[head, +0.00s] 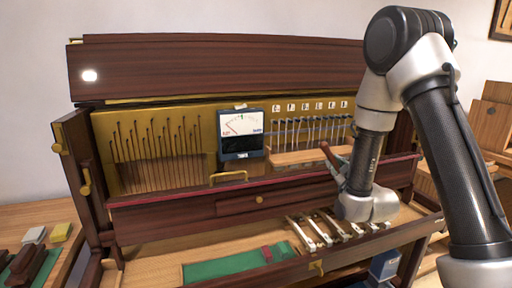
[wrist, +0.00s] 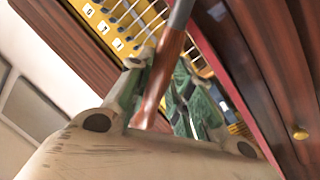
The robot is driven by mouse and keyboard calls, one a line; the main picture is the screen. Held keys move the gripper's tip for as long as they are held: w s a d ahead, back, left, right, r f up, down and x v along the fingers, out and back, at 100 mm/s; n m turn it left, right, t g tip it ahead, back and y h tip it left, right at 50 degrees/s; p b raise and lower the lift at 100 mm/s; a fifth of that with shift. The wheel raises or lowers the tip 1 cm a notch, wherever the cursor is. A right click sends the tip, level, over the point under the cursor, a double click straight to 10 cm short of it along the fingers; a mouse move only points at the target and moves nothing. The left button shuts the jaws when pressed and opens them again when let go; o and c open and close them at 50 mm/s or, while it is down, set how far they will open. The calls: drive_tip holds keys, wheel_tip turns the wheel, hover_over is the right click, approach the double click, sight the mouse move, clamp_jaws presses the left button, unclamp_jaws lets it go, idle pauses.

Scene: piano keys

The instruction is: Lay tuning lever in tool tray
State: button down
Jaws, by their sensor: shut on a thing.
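My gripper (head: 338,170) is shut on the tuning lever (head: 327,151), in front of the upright piano's tuning pins. In the wrist view the lever's reddish-brown wooden handle (wrist: 165,72) stands between the green fingers and leads up to a grey metal shaft (wrist: 180,14). In the head view only a short piece of handle shows; the rest is hidden by the gripper. A green-lined tray (head: 215,270), seemingly the tool tray, lies low in front, left of and below the gripper. A small red thing (head: 267,253) is at its right part.
A meter (head: 241,134) is mounted left of the gripper. Several piano keys (head: 318,232) lie below the gripper, right of the tray. The red-edged rail (head: 200,190) runs between pins and tray. A side table at left holds a yellow block (head: 61,232).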

wheel_tip(320, 180, down, 13)
drive_tip(key=d+m+h, duration=0.1)
drive_tip(key=d+h, duration=0.1)
drive_tip(key=shift+m+h, duration=0.3)
drive_tip(key=s, duration=0.1)
drive_tip(key=s+r, duration=0.1)
drive_tip(key=s, duration=0.2)
drive_tip(key=shift+s+r, duration=0.15)
drive_tip(key=shift+r, duration=0.2)
